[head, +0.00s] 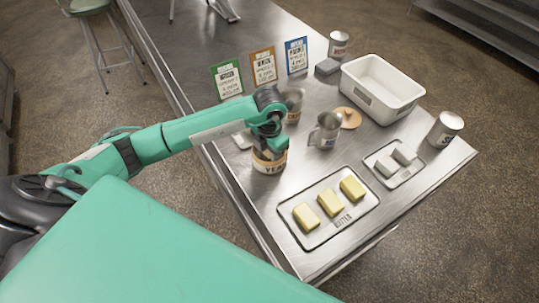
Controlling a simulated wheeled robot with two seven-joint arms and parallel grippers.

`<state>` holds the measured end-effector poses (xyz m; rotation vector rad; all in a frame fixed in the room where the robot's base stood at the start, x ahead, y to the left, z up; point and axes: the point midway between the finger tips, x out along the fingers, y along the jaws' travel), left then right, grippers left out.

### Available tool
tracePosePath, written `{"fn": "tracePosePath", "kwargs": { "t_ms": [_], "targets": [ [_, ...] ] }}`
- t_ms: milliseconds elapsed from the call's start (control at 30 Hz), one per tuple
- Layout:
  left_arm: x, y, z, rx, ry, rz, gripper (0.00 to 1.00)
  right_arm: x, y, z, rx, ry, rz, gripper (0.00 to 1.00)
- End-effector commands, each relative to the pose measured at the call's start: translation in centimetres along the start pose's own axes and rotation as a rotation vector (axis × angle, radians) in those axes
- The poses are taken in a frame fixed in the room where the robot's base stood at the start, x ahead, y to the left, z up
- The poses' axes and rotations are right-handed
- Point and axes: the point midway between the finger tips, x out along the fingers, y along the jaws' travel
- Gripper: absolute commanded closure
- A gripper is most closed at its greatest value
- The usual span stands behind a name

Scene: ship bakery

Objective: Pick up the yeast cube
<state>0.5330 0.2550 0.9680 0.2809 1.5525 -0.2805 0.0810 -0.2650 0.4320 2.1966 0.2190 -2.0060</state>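A small round tub with a tan label (268,165) stands near the table's left edge; its label seems to begin with "YE". My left gripper (270,148) points down right over this tub and hides its top and inside. Whether the fingers are open, or hold anything, cannot be seen. No cube shows at the tub. Two pale grey-white blocks (404,154) lie on a small tray (409,176) at the right; its label is too small to read. My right gripper is not in view.
A tray (367,203) with three butter blocks lies at the near edge. A metal jug (325,131), a wooden lid (349,118), a white bin (416,91), a can (445,129) and upright recipe cards (263,67) stand around.

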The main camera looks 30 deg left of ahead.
Motion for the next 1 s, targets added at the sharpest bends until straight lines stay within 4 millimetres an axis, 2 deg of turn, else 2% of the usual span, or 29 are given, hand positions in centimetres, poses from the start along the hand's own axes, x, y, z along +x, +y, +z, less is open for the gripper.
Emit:
{"fn": "tracePosePath", "kwargs": {
  "t_ms": [33, 67, 367, 567, 767, 1000],
  "targets": [
    [0.0, 0.0, 0.0, 0.000, 0.000, 0.000, 0.86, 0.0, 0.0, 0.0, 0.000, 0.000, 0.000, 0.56],
    [0.0, 0.0, 0.0, 0.000, 0.000, 0.000, 0.91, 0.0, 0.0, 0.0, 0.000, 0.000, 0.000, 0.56],
    [-0.1, 0.0, 0.0, 0.000, -0.001, 0.000, 0.92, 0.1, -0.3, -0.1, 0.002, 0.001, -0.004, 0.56],
    [-1.3, 0.1, 0.1, 0.000, -0.003, 0.000, 0.92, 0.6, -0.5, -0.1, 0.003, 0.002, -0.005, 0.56],
    [-4.9, 0.1, 0.1, 0.002, -0.006, 0.002, 0.92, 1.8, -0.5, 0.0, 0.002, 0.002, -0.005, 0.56],
    [-11.5, 0.1, 0.1, 0.002, -0.008, 0.003, 0.92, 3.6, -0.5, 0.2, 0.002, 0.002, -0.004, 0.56]
  ]
}}
